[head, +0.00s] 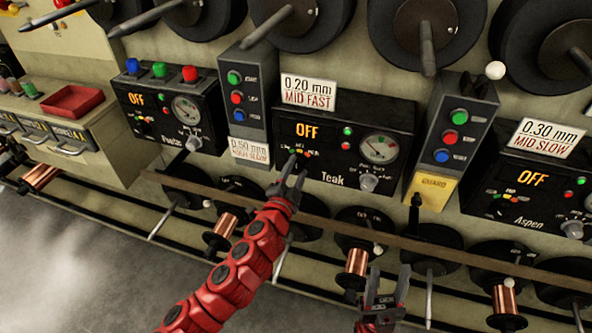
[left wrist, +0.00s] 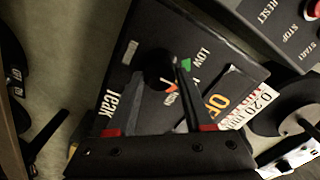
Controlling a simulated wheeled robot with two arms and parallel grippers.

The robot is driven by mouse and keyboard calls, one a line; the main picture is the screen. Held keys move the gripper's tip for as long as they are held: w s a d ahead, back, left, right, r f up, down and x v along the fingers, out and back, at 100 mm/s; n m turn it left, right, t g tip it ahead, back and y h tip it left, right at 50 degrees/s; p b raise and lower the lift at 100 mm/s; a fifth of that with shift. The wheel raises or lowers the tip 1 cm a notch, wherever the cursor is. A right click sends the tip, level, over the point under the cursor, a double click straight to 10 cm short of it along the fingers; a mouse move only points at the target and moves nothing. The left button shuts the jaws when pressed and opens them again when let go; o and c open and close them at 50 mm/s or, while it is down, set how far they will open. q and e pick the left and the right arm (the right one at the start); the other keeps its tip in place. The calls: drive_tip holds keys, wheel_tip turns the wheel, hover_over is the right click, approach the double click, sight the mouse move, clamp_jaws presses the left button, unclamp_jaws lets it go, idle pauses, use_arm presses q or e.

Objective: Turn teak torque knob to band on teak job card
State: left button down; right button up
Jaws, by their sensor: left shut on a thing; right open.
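The Teak panel (head: 345,140) is black with a lit OFF display, a round gauge and small lamps. Its job card (head: 308,95) reads "0.20 mm MID FAST" and stands on the panel's top left. My left gripper (head: 297,172) reaches the panel's lower left and mostly hides the knob in the head view. In the left wrist view the dark torque knob (left wrist: 160,68) sits between the fingers of my left gripper (left wrist: 158,85), which is shut on it. LOW, a green mark and an orange-red mark show around it. My right gripper (head: 383,290) is open and empty, below the panel.
A second control panel (head: 172,115) is at left, and the Aspen panel (head: 530,185) at right. Button boxes (head: 245,95) flank the Teak panel. A long rail (head: 400,240) and copper spools (head: 357,262) run below. Large dark reels hang above.

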use_arm(q)
drive_tip(key=shift+c, duration=1.5)
unclamp_jaws()
drive_tip(key=shift+s, duration=0.1)
drive_tip(key=p+v, duration=0.1)
drive_tip(key=v, duration=1.6)
drive_tip(key=shift+s, duration=0.1)
